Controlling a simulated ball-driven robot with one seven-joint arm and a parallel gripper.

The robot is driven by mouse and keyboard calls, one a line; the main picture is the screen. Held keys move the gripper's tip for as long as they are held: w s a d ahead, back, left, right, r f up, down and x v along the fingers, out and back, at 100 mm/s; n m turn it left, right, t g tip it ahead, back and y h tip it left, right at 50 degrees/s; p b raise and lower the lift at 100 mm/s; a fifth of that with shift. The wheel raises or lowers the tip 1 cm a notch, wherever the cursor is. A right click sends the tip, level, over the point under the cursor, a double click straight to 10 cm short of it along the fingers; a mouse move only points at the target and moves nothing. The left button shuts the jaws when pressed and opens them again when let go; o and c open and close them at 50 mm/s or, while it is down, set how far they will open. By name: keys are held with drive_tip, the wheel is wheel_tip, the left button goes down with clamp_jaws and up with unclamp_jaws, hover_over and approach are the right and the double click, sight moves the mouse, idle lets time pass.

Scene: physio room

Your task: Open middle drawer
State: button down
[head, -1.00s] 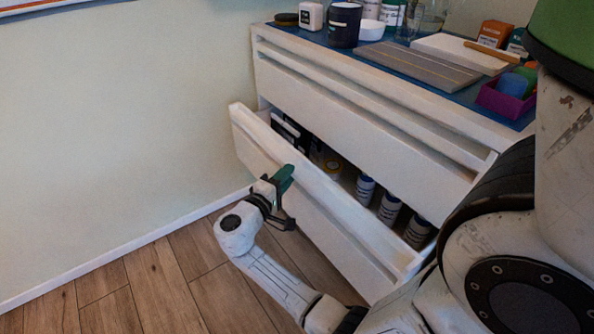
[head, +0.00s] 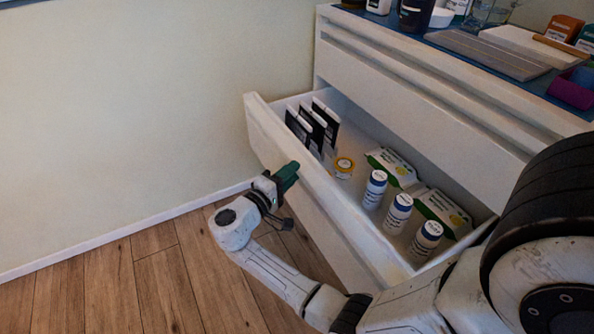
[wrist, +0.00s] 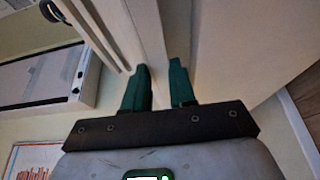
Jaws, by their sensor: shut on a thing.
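The white drawer (head: 325,190) below the top drawer front (head: 390,95) stands well open, its inside in plain view. My gripper (head: 289,171) is at the outer face of the open drawer's front, near its upper edge. In the wrist view my gripper (wrist: 161,78) has its two green fingers on either side of a pale strip of the drawer front (wrist: 148,35), shut on it. The exact grip contact is partly hidden in the head view.
The drawer holds dark upright boxes (head: 313,125), a yellow-topped jar (head: 344,166), white-and-green packs (head: 393,166) and white bottles (head: 398,211). Jars and boards stand on the cabinet's blue top (head: 440,42). Wooden floor (head: 150,285) is free at left.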

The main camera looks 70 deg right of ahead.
drive_tip(key=shift+w+a+f, duration=0.4)
drive_tip(key=shift+w+a, duration=0.05)
drive_tip(key=shift+a, duration=0.25)
drive_tip(key=c, duration=1.2)
unclamp_jaws()
drive_tip(key=shift+o, duration=1)
drive_tip(key=shift+w+r, duration=0.1)
drive_tip(key=shift+r, duration=0.05)
drive_tip(key=p+v, duration=0.2)
drive_tip(key=v, duration=0.8)
drive_tip(key=shift+a, duration=0.4)
